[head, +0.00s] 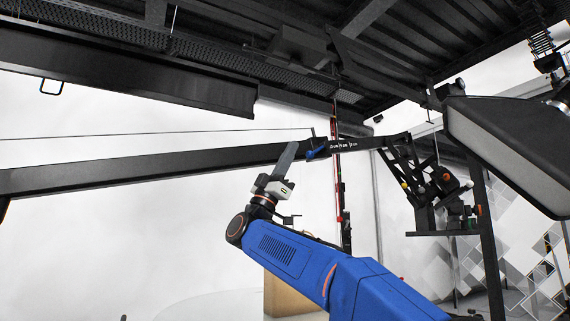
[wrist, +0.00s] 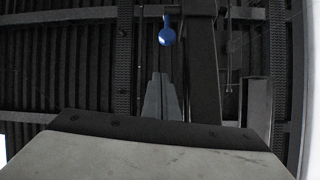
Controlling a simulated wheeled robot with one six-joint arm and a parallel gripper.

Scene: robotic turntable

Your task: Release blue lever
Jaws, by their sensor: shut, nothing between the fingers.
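The blue lever (head: 316,152) shows in the head view on the long black boom (head: 180,170), near where the boom meets its end section. In the wrist view the blue lever (wrist: 167,36) hangs at top centre, with a rounded blue end. My gripper (head: 290,150) points up at the boom, with its tips just left of the lever in the head view. In the wrist view my gripper (wrist: 161,76) has its grey fingers together and empty, below the lever in the picture. A gap shows between the fingertips and the lever there; its depth is unclear.
A black camera rig (head: 430,190) hangs at the boom's right end. A large softbox light (head: 510,150) is at the right. A red and black upright pole (head: 340,190) stands behind the lever. A wooden block (head: 287,296) is low behind my arm.

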